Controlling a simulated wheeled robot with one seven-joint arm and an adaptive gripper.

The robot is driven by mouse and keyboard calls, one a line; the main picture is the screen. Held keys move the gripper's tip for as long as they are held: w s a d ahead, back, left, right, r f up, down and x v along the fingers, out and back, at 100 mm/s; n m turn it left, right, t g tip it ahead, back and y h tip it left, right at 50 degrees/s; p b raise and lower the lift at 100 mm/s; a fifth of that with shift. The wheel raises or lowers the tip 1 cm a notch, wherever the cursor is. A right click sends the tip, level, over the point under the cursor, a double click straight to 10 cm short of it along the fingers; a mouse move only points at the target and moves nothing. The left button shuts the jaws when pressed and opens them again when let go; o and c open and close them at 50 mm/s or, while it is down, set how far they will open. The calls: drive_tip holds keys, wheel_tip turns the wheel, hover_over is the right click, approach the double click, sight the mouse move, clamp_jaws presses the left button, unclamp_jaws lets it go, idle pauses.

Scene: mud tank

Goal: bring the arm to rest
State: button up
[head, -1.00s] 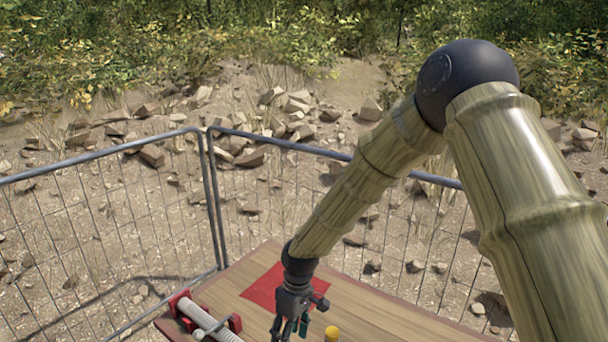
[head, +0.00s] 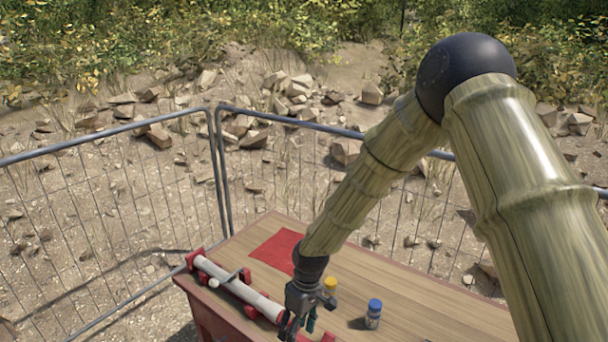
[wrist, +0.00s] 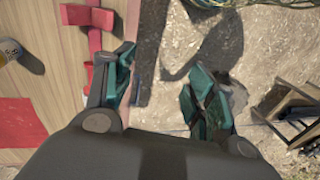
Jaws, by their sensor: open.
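My gripper (head: 298,326) hangs from the bamboo-like arm, pointing down at the front part of the wooden table (head: 420,303) in the head view. In the wrist view its two teal-padded fingers (wrist: 165,85) stand wide apart with nothing between them. The table's edge and bare ground show below them there. The arm is bent at a black ball joint, high on the right of the head view.
A pale tube (head: 262,304) lies in red brackets (head: 194,258) along the table's left side. A red mat (head: 277,250), a yellow-capped bottle (head: 330,285) and a blue-capped bottle (head: 373,314) are on the table. A wire fence (head: 150,190) stands behind.

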drive_tip(key=s+d+f+m, duration=0.3)
drive_tip(key=s+d+f, duration=0.3)
drive_tip(key=s+f, duration=0.3)
drive_tip(key=s+d+f+m, duration=0.3)
drive_tip(key=s+d+f, duration=0.3)
drive_tip(key=s+f, duration=0.25)
drive_tip(key=s+d+f+m+t+h, duration=0.1)
drive_tip(key=s+d+f+m, duration=0.1)
drive_tip(key=s+d, duration=0.5)
drive_tip(key=s+d+f+m+t+h, duration=0.1)
drive_tip(key=s+d+f+m, duration=0.1)
drive_tip(key=s+d, duration=0.55)
wheel_tip(320, 180, down, 13)
drive_tip(key=s+a+b, duration=0.1)
drive_tip(key=b, duration=1.3)
drive_tip(key=shift+a+f, duration=0.15)
drive_tip(key=shift+a, duration=0.25)
